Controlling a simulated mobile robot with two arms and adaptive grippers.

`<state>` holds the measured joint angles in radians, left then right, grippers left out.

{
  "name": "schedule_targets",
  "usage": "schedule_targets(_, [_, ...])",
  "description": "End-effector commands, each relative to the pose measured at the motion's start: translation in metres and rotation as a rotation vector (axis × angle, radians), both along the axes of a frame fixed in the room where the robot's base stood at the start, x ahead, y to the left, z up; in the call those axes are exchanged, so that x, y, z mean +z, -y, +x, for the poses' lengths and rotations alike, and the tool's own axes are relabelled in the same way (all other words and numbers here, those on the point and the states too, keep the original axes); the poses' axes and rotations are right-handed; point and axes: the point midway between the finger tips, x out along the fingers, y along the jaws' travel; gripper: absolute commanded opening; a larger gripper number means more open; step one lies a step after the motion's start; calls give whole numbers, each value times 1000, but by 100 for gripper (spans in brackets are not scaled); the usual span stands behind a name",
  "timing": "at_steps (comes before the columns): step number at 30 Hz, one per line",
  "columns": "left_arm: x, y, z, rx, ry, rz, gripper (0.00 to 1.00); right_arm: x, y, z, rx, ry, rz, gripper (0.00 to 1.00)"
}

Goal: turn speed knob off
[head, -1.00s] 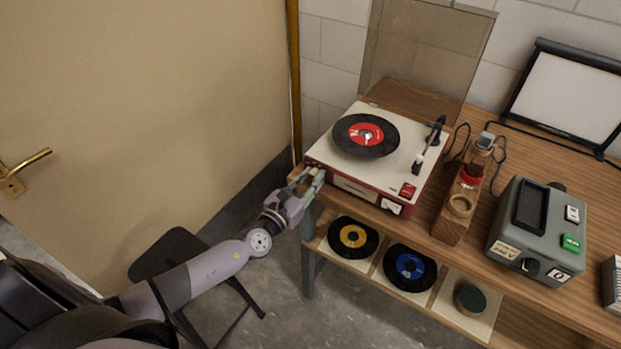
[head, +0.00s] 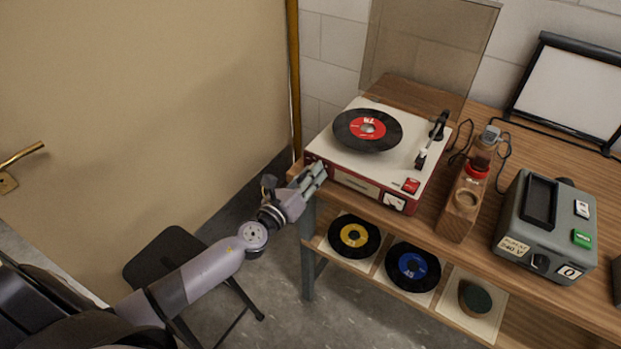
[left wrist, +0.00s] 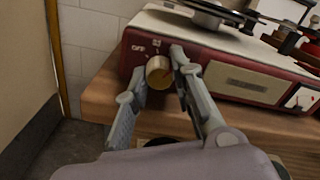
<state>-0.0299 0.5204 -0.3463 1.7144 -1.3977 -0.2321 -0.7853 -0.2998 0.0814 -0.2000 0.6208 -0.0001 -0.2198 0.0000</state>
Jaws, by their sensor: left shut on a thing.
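The record player (head: 350,187) has a red front and a white top, with its lid up. It stands at the left end of the wooden bench. The brass-coloured speed knob (left wrist: 159,72) is on the left of its front panel, with "OFF" printed to its upper left. My left gripper (head: 315,173) is at this front corner. In the left wrist view its fingers (left wrist: 161,75) are on either side of the knob, shut on it. Its pointer mark is too small to read. In the head view the gripper hides the knob. My right gripper is out of view.
A black record with a red label (head: 367,130) lies on the platter, the tonearm (head: 432,140) to its right. A wooden stand (head: 461,205) and a grey device (head: 545,225) stand further right. Records lie on the lower shelf (head: 450,325). A black stool (head: 165,258) stands below my arm.

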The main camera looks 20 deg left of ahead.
Motion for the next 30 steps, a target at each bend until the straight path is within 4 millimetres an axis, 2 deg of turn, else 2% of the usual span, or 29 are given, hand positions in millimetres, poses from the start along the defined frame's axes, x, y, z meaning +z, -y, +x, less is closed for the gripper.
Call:
schedule_targets(12, [1, 0, 0, 1, -57, -394, 0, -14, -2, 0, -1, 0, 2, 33])
schedule_targets(30, [4, 0, 0, 2, -142, -958, 0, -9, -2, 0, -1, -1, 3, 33])
